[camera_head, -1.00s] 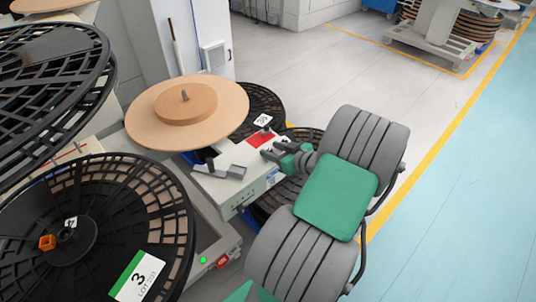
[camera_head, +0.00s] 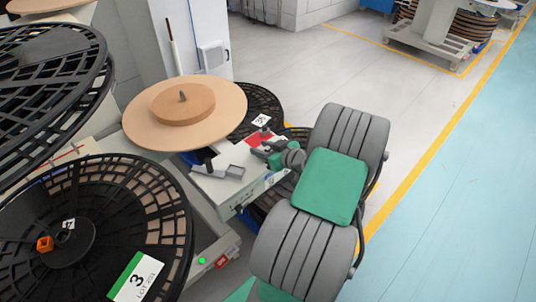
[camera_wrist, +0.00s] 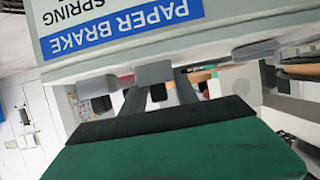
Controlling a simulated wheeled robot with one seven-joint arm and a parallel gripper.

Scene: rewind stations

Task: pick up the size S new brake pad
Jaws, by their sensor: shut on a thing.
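My gripper (camera_head: 265,152) is at the red-marked rear corner of the white brake box (camera_head: 225,188), low over its top. In the wrist view its two dark fingers (camera_wrist: 162,92) reach up from the black-edged green palm and are closed on a small grey block (camera_wrist: 154,73), which I take for the brake pad. The block is close to the edge of the box's labelled panel. No size mark can be read on it, and in the head view my gripper hides it.
A grey bracket (camera_head: 231,171) lies on the box top. A tan disc (camera_head: 184,112) stands behind the box. Large black reels (camera_head: 90,225) fill the left. A small white label (camera_head: 262,120) stands behind the red patch (camera_head: 256,139). The floor at right is clear.

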